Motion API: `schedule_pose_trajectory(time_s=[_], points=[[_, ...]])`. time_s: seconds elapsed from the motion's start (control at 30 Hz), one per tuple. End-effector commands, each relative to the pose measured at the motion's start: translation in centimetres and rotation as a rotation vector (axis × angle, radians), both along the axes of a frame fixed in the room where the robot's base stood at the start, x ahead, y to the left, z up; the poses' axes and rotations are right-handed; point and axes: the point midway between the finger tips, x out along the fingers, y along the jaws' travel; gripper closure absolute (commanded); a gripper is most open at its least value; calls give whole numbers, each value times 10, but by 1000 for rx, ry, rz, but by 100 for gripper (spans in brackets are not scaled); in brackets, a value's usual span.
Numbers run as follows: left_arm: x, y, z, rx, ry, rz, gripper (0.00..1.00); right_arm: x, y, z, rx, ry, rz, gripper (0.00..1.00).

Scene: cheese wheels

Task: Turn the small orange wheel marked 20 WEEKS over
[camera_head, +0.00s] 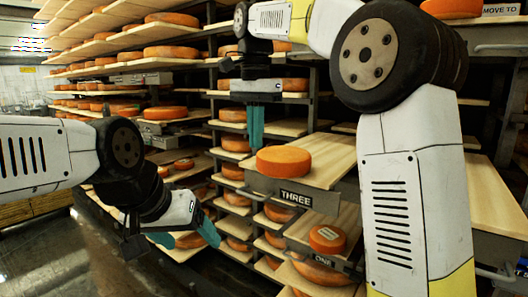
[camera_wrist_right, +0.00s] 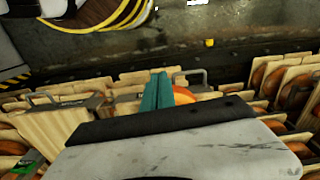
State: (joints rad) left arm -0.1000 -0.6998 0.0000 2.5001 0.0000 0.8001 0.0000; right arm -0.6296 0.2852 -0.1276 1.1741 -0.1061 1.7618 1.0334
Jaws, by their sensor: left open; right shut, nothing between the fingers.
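A small orange wheel (camera_head: 327,239) with a small label on its top lies on the lower pulled-out board marked ONE (camera_head: 354,215). The label is too small to read. My right gripper (camera_head: 256,143) is shut and empty, pointing down, above and left of the small wheel and beside a larger orange wheel (camera_head: 284,161). In the right wrist view its teal fingers (camera_wrist_right: 157,92) are together, with part of an orange wheel (camera_wrist_right: 183,92) behind them. My left gripper (camera_head: 188,239) is open and empty at the lower left, apart from the shelves.
The larger wheel sits on the upper pulled-out board marked THREE (camera_head: 336,150), which overhangs the back of the lower board. Racks full of wheels (camera_head: 170,52) stand behind and left. The floor (camera_head: 60,255) at the lower left is clear.

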Motion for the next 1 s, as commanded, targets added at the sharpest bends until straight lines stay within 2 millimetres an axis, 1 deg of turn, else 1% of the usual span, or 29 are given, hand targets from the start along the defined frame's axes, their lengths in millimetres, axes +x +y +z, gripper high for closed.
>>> schedule_pose_trajectory(time_s=[0.43, 0.53, 0.7, 1.0], points=[[0, 0, 0, 0, 0, 0, 25, -1, -1, -90, -1, 3, 0, 100], [0, 0, 0, 0, -1, 0, 25, 16, -11, -89, 0, -1, -5, 100], [0, 0, 0, 0, 0, 0, 25, 30, -19, -89, 0, -1, -1, 100], [0, 0, 0, 0, 0, 0, 25, 34, -22, -88, 1, -1, -1, 100]])
